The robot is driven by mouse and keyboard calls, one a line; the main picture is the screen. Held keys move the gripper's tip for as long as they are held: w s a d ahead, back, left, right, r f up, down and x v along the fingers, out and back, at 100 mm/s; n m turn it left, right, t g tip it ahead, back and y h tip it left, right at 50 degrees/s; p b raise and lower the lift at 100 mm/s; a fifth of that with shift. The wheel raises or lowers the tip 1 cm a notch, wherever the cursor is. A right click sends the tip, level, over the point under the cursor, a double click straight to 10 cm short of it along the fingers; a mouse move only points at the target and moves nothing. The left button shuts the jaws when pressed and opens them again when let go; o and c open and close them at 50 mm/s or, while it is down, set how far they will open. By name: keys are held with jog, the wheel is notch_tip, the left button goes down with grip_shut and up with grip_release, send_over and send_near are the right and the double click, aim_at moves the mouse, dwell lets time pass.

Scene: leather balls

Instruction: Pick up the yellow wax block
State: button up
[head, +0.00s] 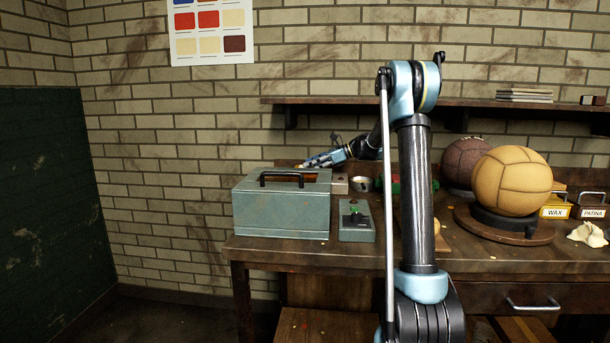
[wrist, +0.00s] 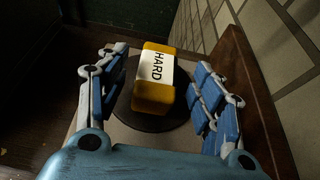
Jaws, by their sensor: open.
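The yellow wax block (wrist: 152,96) shows in the wrist view with a white label reading "HARD". It lies on a dark round plate (wrist: 128,117) on a pale square base. My gripper (wrist: 160,62) is open, with one blue finger on each side of the block. A gap shows between the block and the right finger; the left finger is also apart from it. In the head view my gripper (head: 325,158) is above the back of the bench, behind the grey-green metal box. I cannot make out the block in the head view.
The grey-green metal box (head: 281,208) with a black handle stands at the bench's left end. A small control box (head: 356,222) is beside it. A tan ball (head: 512,181) sits on a round stand to the right. The brick wall is close behind the bench.

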jog(key=x, duration=0.3)
jog(key=shift+a+f, duration=0.1)
jog(key=c, duration=1.2)
jog(key=shift+c, duration=0.2)
